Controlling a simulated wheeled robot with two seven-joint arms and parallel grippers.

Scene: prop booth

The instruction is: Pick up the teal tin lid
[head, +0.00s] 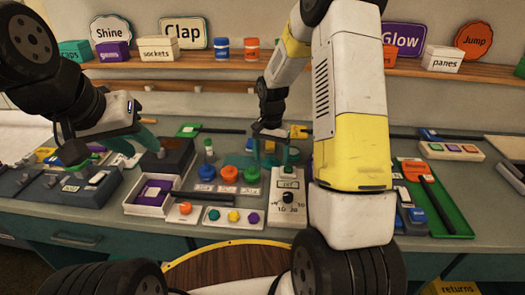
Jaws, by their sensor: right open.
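A flat teal piece (236,160), probably the teal tin lid, lies on the bench behind a row of blue, orange and green round pieces. Its outline is partly unclear at this size. My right gripper (270,156) points down just right of it, with its fingers apart and nothing visible between them. I cannot tell how high its tips are above the bench. My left gripper (113,150) hangs over the left part of the bench with its fingers spread wide and nothing held.
A white box with a purple item (153,193) stands left of the round pieces. A panel with a dark knob (288,198) stands in front of my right gripper. A green tray (446,208) lies at the right. Signs and boxes line the shelf (420,68) behind.

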